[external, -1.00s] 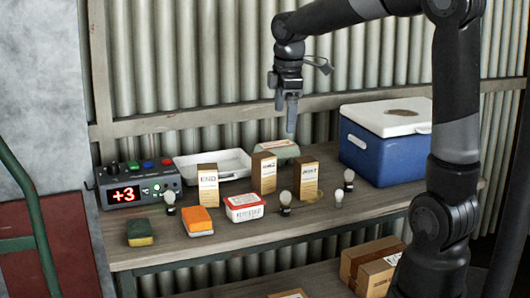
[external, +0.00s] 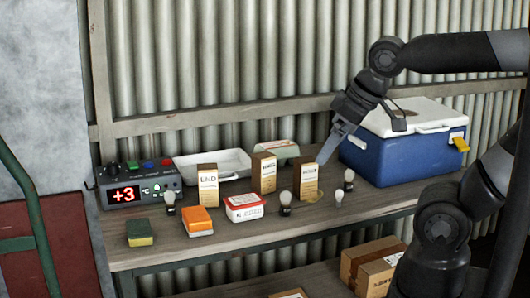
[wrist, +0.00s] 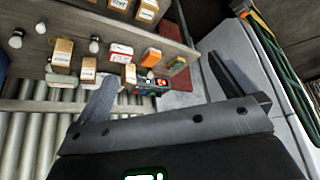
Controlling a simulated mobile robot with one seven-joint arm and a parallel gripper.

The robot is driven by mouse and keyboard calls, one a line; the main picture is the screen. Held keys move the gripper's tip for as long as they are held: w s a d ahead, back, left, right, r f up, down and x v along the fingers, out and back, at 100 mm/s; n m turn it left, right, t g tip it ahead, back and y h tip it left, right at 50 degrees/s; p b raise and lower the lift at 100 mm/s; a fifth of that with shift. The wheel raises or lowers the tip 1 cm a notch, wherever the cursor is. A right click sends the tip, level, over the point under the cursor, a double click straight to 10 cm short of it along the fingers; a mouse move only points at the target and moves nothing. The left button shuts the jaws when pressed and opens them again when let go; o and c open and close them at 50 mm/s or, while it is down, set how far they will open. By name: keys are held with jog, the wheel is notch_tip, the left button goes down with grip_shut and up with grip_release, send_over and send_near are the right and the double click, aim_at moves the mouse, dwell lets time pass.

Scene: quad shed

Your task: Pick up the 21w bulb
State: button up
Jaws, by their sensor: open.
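Several light bulbs stand on the wooden bench: one at the left (external: 169,202), one in the middle (external: 285,203), a small one (external: 338,199) and one at the back right (external: 348,180). I cannot read a wattage on any, so I cannot tell which is the 21w bulb. Bulbs also show in the wrist view, including one near the left edge (wrist: 16,40) and one near the boxes (wrist: 95,46). My gripper (external: 326,156) is tilted, above and behind the right-hand bulbs, near the rightmost upright box. In the wrist view its fingers (wrist: 162,68) are spread and empty.
A white tray (external: 213,166) and digital box (external: 139,186) are behind. A blue cooler (external: 400,158) fills the right end.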

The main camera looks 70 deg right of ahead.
jog(key=c, duration=1)
jog(key=shift+o, duration=0.2)
jog(key=n+g, duration=0.3)
jog(key=g, duration=0.3)
send_over(285, 194)
jog(key=f, duration=1.9)
jog(key=shift+d+f, duration=0.15)
jog(key=shift+d, duration=0.1)
jog(key=shift+w+d+f, duration=0.1)
jog(key=shift+d+f, duration=0.05)
jog(key=shift+f, duration=2.6)
jog(key=shift+w+d+f, duration=0.1)
jog(key=shift+f, duration=2.65)
